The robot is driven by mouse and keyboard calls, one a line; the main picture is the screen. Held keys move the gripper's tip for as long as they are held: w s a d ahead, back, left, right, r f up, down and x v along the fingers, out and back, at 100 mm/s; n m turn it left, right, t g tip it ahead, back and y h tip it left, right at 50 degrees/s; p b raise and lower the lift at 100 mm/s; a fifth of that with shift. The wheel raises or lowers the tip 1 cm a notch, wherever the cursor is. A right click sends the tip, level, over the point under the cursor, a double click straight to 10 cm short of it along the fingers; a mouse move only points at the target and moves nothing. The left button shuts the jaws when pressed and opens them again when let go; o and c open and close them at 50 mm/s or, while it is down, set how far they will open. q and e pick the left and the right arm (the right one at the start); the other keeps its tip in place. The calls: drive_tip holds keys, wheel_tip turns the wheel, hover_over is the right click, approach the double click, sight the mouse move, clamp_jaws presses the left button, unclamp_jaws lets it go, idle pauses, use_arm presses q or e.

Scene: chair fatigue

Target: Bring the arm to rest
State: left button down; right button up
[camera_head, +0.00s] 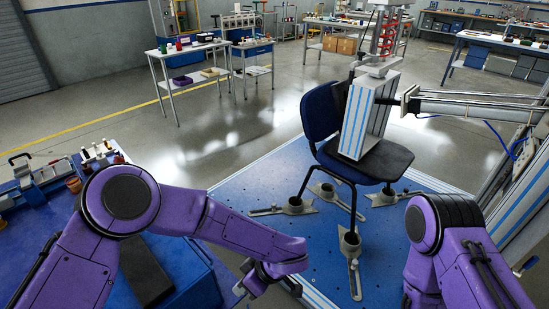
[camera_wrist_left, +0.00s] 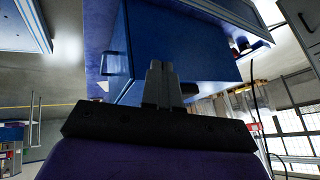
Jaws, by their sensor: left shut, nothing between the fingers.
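My left arm (camera_head: 215,218) is purple and reaches in from the left, bent at a round black-capped joint. Its gripper (camera_head: 243,288) is low in the middle of the head view, in front of the near edge of the blue platform. In the left wrist view the gripper (camera_wrist_left: 161,70) has its two dark fingers together, with nothing between them. My right arm (camera_head: 445,240) shows at the lower right, bent downward; its gripper is out of the picture.
A dark office chair (camera_head: 372,160) stands on the blue platform (camera_head: 255,198) under a test rig with a grey-and-blue block (camera_head: 368,115). Open floor (camera_head: 215,145) lies beyond.

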use_arm(q)
drive_tip(key=a+f+m+t+h, duration=0.2)
drive_tip(key=a+f+t, duration=0.4)
drive_tip(key=a+f, duration=0.25)
drive_tip(key=s+a+f+m+g, duration=0.1)
drive_tip(key=s+a+f, duration=0.1)
drive_tip(key=s+a, duration=0.4)
drive_tip(key=s+a+f+m+g+h, duration=0.1)
drive_tip(key=s+a+f+m+g, duration=0.1)
drive_tip(key=s+a, duration=0.5)
drive_tip(key=s, duration=0.6)
drive_tip(key=shift+s+a+f+h, duration=0.2)
drive_tip(key=shift+s+a+h, duration=0.1)
drive_tip(key=shift+s, duration=0.05)
